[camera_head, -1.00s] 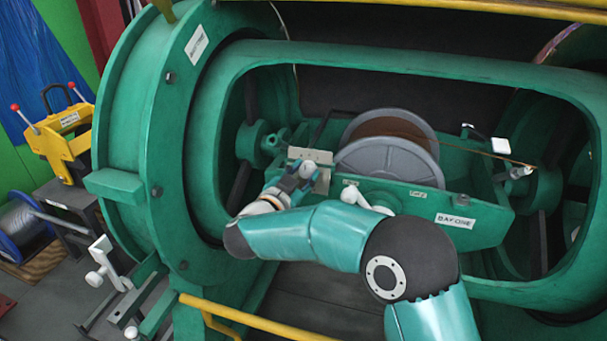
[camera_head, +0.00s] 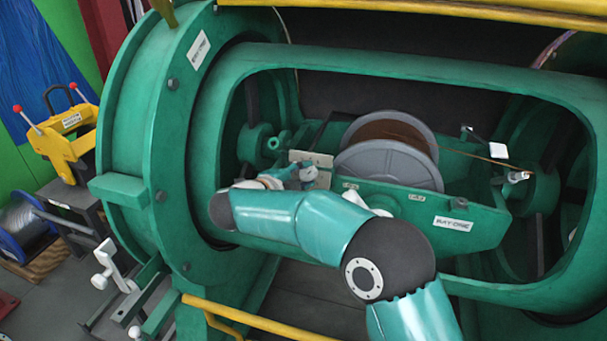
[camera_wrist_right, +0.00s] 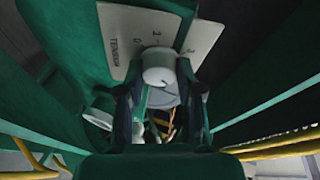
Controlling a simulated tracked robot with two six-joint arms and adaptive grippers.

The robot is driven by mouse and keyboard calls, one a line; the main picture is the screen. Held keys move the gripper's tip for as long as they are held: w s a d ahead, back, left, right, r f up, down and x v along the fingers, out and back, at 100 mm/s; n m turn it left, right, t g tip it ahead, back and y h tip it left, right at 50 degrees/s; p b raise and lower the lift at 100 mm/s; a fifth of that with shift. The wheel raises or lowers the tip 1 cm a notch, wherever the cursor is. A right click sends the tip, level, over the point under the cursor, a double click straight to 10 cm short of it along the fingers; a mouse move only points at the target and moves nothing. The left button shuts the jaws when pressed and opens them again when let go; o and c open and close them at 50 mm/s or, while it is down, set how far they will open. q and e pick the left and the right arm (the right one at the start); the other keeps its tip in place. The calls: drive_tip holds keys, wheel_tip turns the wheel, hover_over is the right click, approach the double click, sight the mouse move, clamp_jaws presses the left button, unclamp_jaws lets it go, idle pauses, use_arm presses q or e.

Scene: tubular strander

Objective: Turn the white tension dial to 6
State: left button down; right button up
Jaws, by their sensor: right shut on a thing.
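The white tension dial (camera_wrist_right: 160,66) shows in the right wrist view, standing out from a pale plate (camera_wrist_right: 128,34) lettered as tension, with a few marks. My right gripper (camera_wrist_right: 158,74) is shut on the dial, one dark finger on each side. I cannot read which number the dial points to. In the head view the plate (camera_head: 322,160) is at the left end of the green cradle, and my right gripper (camera_head: 303,174) is at it, hiding the dial. My left gripper is not in view.
A grey spool with brown wire (camera_head: 385,165) sits in the cradle right of the plate. The green drum frame (camera_head: 420,68) surrounds the opening. A yellow rail (camera_head: 260,322) runs along the front. A BAY-ONE label (camera_head: 453,223) is on the cradle.

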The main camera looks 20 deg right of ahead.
drive_tip(key=m, duration=0.2)
drive_tip(key=m+g+y, duration=0.1)
drive_tip(key=m, duration=0.1)
drive_tip(key=shift+s+d+f+m, duration=0.1)
drive_tip(key=shift+f+m, duration=0.05)
drive_tip(key=shift+m, duration=0.15)
idle(0.5)
drive_tip(key=o, duration=1.2)
drive_tip(key=shift+c, duration=0.2)
drive_tip(key=shift+p, duration=0.3)
drive_tip(key=shift+s+a+r, duration=0.3)
drive_tip(key=shift+a+r, duration=0.1)
drive_tip(key=shift+a, duration=0.1)
drive_tip(key=v, duration=1)
drive_tip(key=shift+s+a, duration=0.15)
drive_tip(key=shift+s, duration=0.15)
